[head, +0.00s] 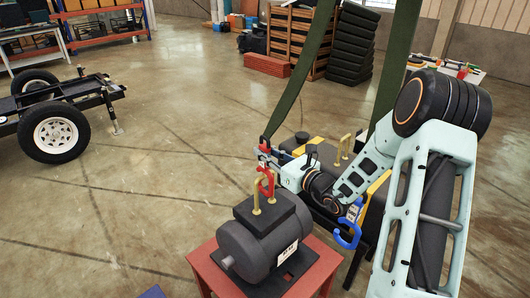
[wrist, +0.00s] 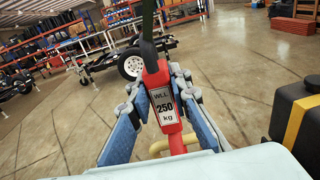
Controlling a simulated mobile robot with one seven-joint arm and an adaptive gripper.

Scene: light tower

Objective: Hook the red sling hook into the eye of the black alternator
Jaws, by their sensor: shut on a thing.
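The black alternator (head: 240,250) is a dark cylinder with a block on top, on a red stand. Its brass eye (head: 256,203) stands upright on the block; a brass curve shows low in the wrist view (wrist: 157,148). The red sling hook (head: 266,182), labelled WLL 250 kg, hangs from a green sling (head: 301,82). My gripper (head: 266,158) is shut on the hook's upper body, with blue fingers on both sides in the wrist view (wrist: 164,108). The hook overlaps the eye's top in the head view. I cannot tell whether its tip passes through, as its lower end is hidden.
A blue hook (head: 348,232) hangs right of the alternator. Behind my arm is a black and yellow unit (head: 318,141) with another brass eye (head: 344,147). The red stand (head: 206,263) is in front. A wheeled chassis (head: 58,128) stands at left; the floor between is clear.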

